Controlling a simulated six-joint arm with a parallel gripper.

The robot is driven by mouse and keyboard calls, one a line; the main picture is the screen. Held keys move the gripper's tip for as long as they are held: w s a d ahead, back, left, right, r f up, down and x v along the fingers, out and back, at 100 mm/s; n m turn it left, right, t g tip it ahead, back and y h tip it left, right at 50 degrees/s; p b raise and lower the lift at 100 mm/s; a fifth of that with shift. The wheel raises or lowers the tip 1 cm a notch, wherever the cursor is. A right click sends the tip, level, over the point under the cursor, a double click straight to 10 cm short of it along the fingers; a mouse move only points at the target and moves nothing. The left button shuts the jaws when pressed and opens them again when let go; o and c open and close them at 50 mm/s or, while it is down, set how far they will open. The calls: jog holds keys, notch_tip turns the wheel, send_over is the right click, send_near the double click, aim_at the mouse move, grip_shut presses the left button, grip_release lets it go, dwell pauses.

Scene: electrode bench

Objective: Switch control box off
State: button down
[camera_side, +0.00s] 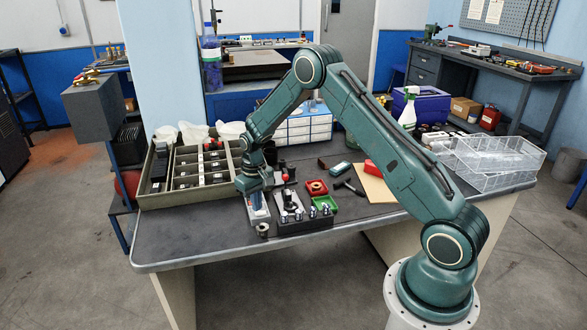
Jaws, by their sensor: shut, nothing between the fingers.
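My gripper (256,192) points down over the front left part of the dark bench, with its jaws shut and empty. Directly below it is a small pale box with blue on it (259,215), which looks like the control box. The gripper covers its upper part, so its switch and the switch's position are hidden. I cannot tell whether the fingertips touch it.
A grey compartment tray (150,200) stands close on the left. The front left bench top is bare.

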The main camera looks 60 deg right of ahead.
jog(key=shift+f, duration=0.65)
dwell(0.6)
jog(key=shift+r, duration=3.5)
